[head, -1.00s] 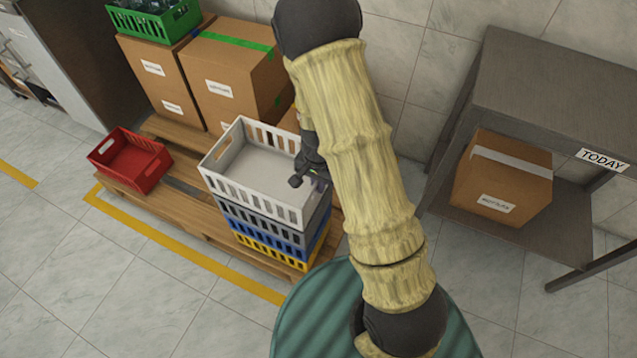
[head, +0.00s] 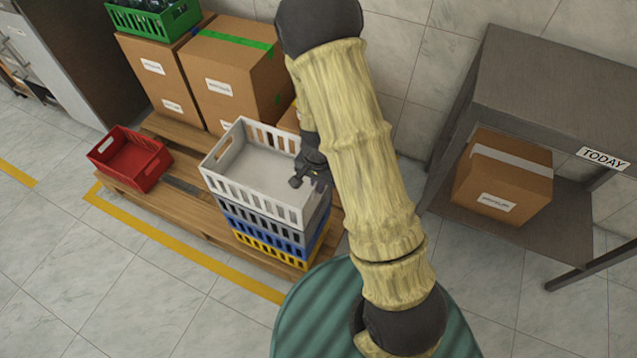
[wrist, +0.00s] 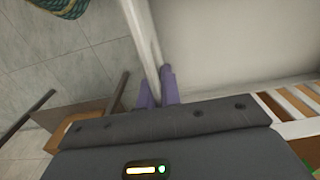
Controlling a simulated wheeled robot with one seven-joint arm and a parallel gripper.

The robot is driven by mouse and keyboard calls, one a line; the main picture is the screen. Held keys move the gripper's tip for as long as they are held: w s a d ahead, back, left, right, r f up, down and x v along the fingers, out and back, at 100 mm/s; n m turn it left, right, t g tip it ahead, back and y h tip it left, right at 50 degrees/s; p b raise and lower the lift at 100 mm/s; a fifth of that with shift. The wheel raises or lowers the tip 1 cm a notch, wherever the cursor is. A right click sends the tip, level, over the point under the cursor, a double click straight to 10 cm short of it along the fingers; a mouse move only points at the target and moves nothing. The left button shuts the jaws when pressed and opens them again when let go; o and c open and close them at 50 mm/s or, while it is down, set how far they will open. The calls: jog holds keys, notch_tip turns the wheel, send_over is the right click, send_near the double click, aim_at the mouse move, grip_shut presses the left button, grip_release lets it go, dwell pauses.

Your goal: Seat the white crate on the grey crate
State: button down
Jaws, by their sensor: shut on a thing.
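The white crate (head: 262,198) is at the top of a stack on the pallet, upright and roughly level, with its inside empty. The grey crate (head: 262,229) is directly under it, with only its sides showing. The two look aligned and touching, but I cannot tell whether the white crate's base is fully nested. My gripper (head: 319,186) is at the white crate's right wall. In the wrist view its purple fingers (wrist: 158,90) are shut on the white rim (wrist: 145,45). The fingertips are partly hidden in the head view.
A blue crate (head: 273,240) and a yellow crate (head: 272,255) are below the grey one. A red crate (head: 130,160) sits on the pallet (head: 185,215) at left. Cardboard boxes (head: 235,75) stand behind. A metal shelf (head: 540,85) is at right. The floor in front is clear.

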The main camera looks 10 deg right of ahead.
jog(key=shift+f, duration=0.25)
dwell(0.4)
jog(key=c, duration=1.5)
grip_release()
jog(key=shift+s, duration=0.1)
notch_tip(320, 180, up, 17)
jog(key=p, duration=0.5)
jog(key=shift+r+p, duration=0.15)
jog(key=shift+p, duration=0.2)
jog(key=shift+r, duration=0.1)
